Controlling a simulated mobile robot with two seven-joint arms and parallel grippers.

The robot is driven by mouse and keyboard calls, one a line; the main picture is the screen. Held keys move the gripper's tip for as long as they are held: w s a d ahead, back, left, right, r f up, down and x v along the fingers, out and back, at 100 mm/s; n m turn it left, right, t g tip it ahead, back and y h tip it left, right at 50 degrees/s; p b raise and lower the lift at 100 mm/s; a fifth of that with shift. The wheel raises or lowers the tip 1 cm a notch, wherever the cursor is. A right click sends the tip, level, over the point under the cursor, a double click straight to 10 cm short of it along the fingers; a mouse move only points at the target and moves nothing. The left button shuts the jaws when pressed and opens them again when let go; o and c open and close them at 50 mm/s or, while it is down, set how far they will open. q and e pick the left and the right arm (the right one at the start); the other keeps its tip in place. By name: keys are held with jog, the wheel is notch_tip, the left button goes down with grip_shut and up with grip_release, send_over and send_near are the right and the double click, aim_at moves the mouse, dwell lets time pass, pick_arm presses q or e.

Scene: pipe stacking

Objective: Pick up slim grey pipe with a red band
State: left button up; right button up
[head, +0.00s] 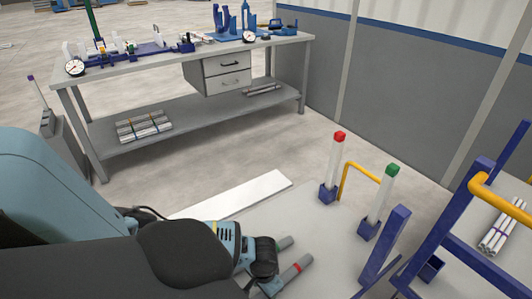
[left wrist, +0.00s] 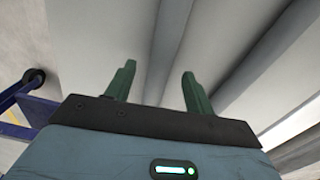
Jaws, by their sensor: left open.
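My right gripper is not in view.
Two upright pale posts, red-topped (head: 337,160) and green-topped (head: 384,193), stand in blue holders to the right, beside a yellow rail (head: 362,172). A blue frame (head: 385,245) stands at the right. A workbench (head: 190,62) stands behind, across open floor.

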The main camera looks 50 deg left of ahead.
pick_arm(q)
jog(key=shift+f, duration=1.35)
jog(key=shift+c, duration=0.3)
jog(key=c, duration=1)
jog(key=shift+r, duration=0.15)
jog(key=shift+c, duration=0.2)
jog(key=shift+r, duration=0.55)
notch_tip(320, 180, up, 2)
jog(key=shift+r+p, duration=0.2)
jog(key=shift+p, duration=0.1)
jog(key=s+a, duration=0.3)
jog(key=a, duration=0.1)
jog(key=s+a+r, duration=0.1)
jog(key=s+a, duration=0.2)
jog(key=a, duration=0.1)
jog(key=s+a, duration=0.3)
jog(key=a, duration=0.2)
jog(key=shift+s+r, duration=0.15)
jog(key=shift+s, duration=0.1)
